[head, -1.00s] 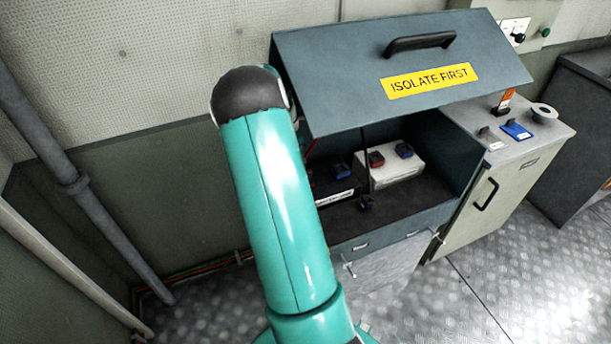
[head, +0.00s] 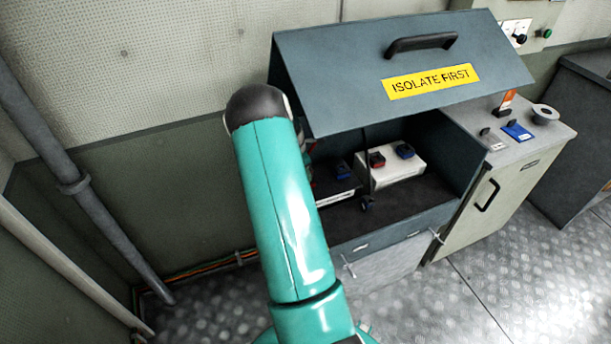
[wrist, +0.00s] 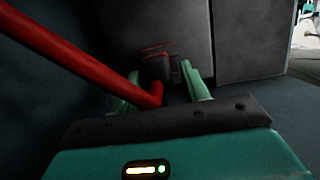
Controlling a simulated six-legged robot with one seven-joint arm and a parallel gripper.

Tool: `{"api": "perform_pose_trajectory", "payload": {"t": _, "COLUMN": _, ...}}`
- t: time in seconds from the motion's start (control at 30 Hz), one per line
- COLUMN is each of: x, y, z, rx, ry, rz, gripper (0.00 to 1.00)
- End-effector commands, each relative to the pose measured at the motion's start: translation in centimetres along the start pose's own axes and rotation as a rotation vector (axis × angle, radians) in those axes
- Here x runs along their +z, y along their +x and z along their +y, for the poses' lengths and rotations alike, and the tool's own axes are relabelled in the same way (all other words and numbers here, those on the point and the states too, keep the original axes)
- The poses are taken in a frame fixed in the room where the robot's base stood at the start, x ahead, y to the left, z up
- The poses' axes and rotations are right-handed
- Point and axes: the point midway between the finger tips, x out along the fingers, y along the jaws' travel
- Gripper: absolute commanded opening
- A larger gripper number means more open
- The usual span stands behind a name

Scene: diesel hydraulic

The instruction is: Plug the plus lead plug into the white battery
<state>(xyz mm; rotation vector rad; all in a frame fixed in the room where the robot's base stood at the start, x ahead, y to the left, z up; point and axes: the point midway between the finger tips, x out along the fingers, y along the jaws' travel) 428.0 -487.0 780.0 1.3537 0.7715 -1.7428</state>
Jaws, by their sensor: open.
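A thick red lead (wrist: 70,50), which looks like the plus lead, crosses the wrist view from the upper left and bends down between my fingers. My gripper (wrist: 160,74) is open, with one green finger on each side of a dark block, possibly the plus lead plug (wrist: 155,68). I cannot tell whether the fingers touch it. My arm hides the gripper in the head view.
A dark battery (head: 335,197) with a blue terminal stands left of the white one. A black plug (head: 367,204) on a dark lead lies in front. The raised lid (head: 350,85) overhangs the box. A grey cabinet (head: 500,180) adjoins it at right.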

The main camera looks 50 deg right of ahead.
Motion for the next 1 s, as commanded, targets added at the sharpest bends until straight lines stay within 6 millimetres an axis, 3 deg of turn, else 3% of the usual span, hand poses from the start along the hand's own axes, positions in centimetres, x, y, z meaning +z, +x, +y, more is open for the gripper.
{"api": "perform_pose_trajectory", "payload": {"t": 0.2, "x": 0.0, "y": 0.0, "z": 0.0, "rx": 0.0, "ry": 0.001, "rz": 0.0, "gripper": 0.45}}
{"api": "perform_pose_trajectory", "payload": {"t": 0.43, "x": 0.0, "y": 0.0, "z": 0.0, "rx": 0.0, "ry": 0.001, "rz": 0.0, "gripper": 0.02}}
{"api": "perform_pose_trajectory", "payload": {"t": 0.47, "x": 0.0, "y": 0.0, "z": 0.0, "rx": 0.0, "ry": 0.001, "rz": 0.0, "gripper": 0.0}}
{"api": "perform_pose_trajectory", "payload": {"t": 1.0, "x": 0.3, "y": -1.1, "z": 0.0, "rx": 0.0, "ry": 0.002, "rz": 0.001, "gripper": 0.0}}
